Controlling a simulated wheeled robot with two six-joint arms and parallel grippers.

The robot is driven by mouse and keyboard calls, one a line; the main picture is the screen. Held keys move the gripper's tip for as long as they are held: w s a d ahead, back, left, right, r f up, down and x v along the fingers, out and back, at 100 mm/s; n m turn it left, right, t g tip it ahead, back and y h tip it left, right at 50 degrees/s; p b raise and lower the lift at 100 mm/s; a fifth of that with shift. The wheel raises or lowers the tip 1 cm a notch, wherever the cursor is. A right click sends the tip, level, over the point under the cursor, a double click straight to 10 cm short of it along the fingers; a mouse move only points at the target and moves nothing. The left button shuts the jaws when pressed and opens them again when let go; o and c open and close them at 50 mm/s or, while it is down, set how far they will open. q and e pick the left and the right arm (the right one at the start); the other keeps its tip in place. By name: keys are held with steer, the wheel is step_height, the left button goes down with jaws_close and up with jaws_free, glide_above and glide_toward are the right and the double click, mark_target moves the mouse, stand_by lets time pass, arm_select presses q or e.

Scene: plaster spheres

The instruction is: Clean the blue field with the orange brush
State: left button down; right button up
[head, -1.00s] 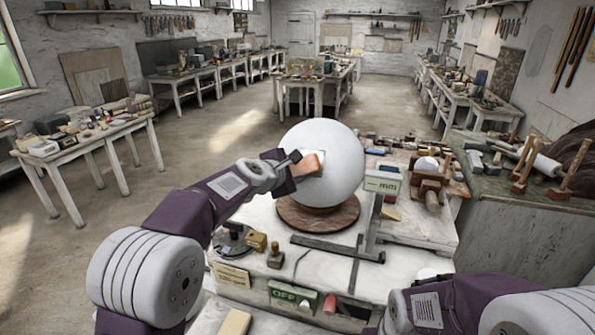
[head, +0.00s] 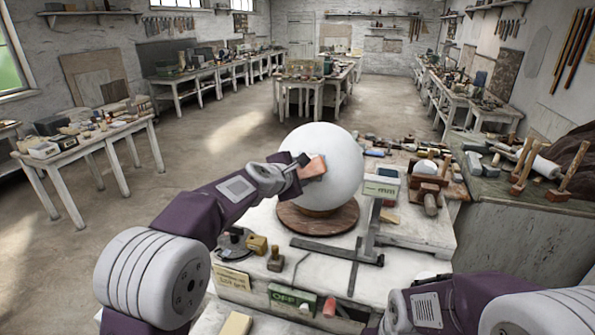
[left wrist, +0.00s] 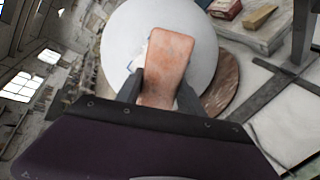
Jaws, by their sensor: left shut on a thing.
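A large white plaster sphere (head: 335,165) rests on a round brown turntable (head: 335,222). My left gripper (head: 300,168) is shut on the orange brush (head: 314,168) in front of the sphere's left side. The brush block also shows in the left wrist view (left wrist: 168,62), between the two dark fingers and over the sphere (left wrist: 117,42). Whether it touches the surface I cannot tell. A thin blue line on the sphere (left wrist: 130,68) shows just left of the brush. The rest of the blue field is hidden. My right gripper is out of view.
A gauge stand with a display (head: 381,188) rises close to the right of the turntable. Small blocks and a stamp (head: 275,259) lie in front on the white bench. Tools and a wooden vise (head: 430,190) crowd the right side.

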arm_select(q)
steer(key=shift+d+r+p, duration=0.5)
steer(key=shift+d+p, duration=0.1)
steer(key=shift+d, duration=0.05)
steer(key=shift+s+d, duration=0.1)
steer(key=shift+d, duration=0.05)
steer(key=shift+f, duration=0.15)
steer(key=shift+a+f+b, duration=0.4)
steer(key=shift+a+b, duration=0.15)
steer(key=shift+b, duration=0.2)
steer(key=shift+w+a+f, duration=0.15)
steer(key=shift+w+a, duration=0.05)
steer(key=shift+a, duration=0.25)
steer(key=shift+w+a+f+b, duration=0.1)
steer(key=shift+a+f+b, duration=0.15)
steer(key=shift+a+b, duration=0.3)
steer(key=shift+w+a+f+b, duration=0.1)
steer(key=shift+a+f+b, duration=0.15)
steer(key=shift+b, duration=0.35)
steer(key=shift+a+r, duration=0.15)
